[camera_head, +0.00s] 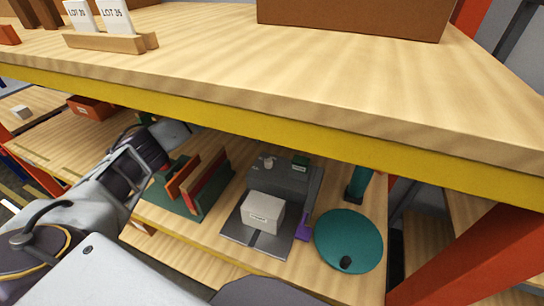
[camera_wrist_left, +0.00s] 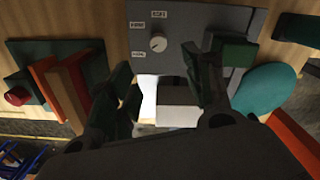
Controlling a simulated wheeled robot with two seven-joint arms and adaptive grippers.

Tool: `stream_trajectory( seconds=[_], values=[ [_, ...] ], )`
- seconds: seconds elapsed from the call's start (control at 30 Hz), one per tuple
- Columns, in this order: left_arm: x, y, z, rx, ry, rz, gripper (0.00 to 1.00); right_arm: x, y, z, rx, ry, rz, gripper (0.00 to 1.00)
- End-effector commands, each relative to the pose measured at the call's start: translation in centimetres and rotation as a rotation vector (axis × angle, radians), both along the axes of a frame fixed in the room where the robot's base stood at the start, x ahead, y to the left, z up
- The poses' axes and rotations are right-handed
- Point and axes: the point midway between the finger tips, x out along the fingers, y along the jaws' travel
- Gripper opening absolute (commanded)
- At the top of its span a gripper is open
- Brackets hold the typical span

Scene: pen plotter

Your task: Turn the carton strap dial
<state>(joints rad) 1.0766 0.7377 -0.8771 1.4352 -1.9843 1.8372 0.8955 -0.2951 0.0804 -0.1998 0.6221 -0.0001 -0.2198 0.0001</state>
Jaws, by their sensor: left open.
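The dial (camera_head: 268,162) is a small pale knob on the grey strapping machine (camera_head: 288,178), on the lower shelf. In the left wrist view the dial (camera_wrist_left: 158,43) sits on the grey panel with small white labels around it, too small to read surely. A pale carton (camera_head: 263,212) lies on the machine's front plate; it also shows in the left wrist view (camera_wrist_left: 178,112). My left gripper (camera_wrist_left: 165,85) is open, its fingers apart and empty, with the dial beyond them. In the head view the left arm reaches under the upper shelf. My right gripper is not in view.
The upper shelf's yellow edge (camera_head: 250,118) overhangs the workspace. A green base with red-brown upright boards (camera_head: 205,180) stands left of the machine. A teal disc (camera_head: 348,240) with a black knob lies right, near a purple piece (camera_head: 303,227). An orange post (camera_head: 470,250) stands at far right.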

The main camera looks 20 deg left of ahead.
Motion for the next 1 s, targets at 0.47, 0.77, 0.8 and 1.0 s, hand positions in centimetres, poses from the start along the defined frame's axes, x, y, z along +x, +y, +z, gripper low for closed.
stream_trajectory(
  seconds=[0.47,0.77,0.8,1.0],
  values=[
    [0.0,0.2,0.0,0.006,0.002,0.004,0.51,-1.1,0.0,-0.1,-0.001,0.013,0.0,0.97],
    [0.0,0.2,-1.1,0.005,0.003,0.004,0.51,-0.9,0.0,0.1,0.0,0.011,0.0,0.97],
    [0.0,0.2,-1.5,0.005,0.003,0.004,0.51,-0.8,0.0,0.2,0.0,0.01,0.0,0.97],
    [-0.1,0.2,-3.7,0.005,0.005,0.004,0.51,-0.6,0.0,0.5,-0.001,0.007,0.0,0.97]
  ],
)
